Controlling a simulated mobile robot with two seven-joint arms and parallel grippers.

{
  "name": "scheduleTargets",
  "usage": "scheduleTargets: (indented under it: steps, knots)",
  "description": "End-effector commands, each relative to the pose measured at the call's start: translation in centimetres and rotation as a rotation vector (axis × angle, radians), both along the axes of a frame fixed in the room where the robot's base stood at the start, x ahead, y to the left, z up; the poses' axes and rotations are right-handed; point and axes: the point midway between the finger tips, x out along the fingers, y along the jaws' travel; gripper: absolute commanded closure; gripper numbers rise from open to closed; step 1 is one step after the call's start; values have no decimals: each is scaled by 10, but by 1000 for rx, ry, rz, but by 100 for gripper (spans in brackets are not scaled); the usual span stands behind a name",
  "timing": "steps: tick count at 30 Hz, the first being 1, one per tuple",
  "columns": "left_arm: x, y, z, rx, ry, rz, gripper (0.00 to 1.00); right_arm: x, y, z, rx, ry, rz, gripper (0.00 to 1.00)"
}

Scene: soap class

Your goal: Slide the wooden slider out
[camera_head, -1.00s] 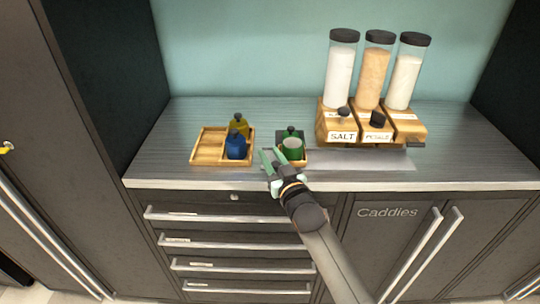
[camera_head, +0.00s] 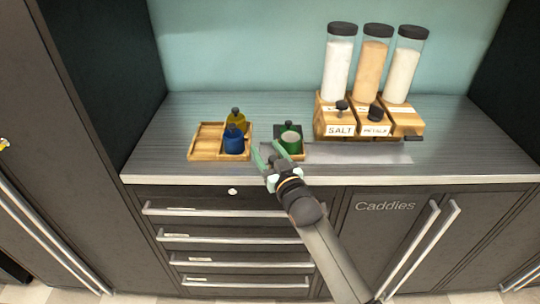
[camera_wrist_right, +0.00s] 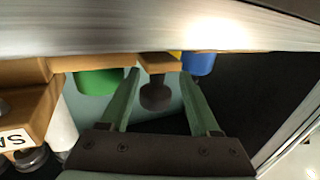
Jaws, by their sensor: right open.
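Wooden dispenser blocks (camera_head: 334,127), two labelled SALT and PETALS, stand at the back right under tall filled jars. Dark knobs (camera_head: 341,106) stick up from them; I cannot tell which part is the wooden slider. My right gripper (camera_head: 268,154) is open and empty at the counter's front, left of the blocks. In the right wrist view, a dark round knob (camera_wrist_right: 155,96) on a short wooden piece (camera_wrist_right: 160,62) shows between the fingers (camera_wrist_right: 160,77), apparently beyond them. I cannot tell what it belongs to. My left gripper is out of view.
A wooden tray (camera_head: 206,155) holds a blue cup (camera_head: 234,142) and a yellow jar (camera_head: 236,118). A green cup (camera_head: 291,140) stands on a smaller tray near my right gripper. The counter's front edge (camera_head: 400,181) is close below.

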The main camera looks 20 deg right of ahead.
Motion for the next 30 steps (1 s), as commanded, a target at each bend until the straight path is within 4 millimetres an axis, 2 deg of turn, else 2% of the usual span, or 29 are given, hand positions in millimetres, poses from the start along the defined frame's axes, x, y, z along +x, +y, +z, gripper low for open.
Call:
scheduleTargets:
  steps: [5, 15, 21, 30]
  knots:
    - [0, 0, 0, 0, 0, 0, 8, -15, -2, -1, 0, 1, 0, 37]
    - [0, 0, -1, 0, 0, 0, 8, -79, -9, -2, 0, 3, 1, 37]
    - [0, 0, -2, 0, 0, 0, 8, -109, -12, -2, 1, 2, 1, 37]
    - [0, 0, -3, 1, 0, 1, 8, -124, -14, 0, 1, 0, 1, 37]
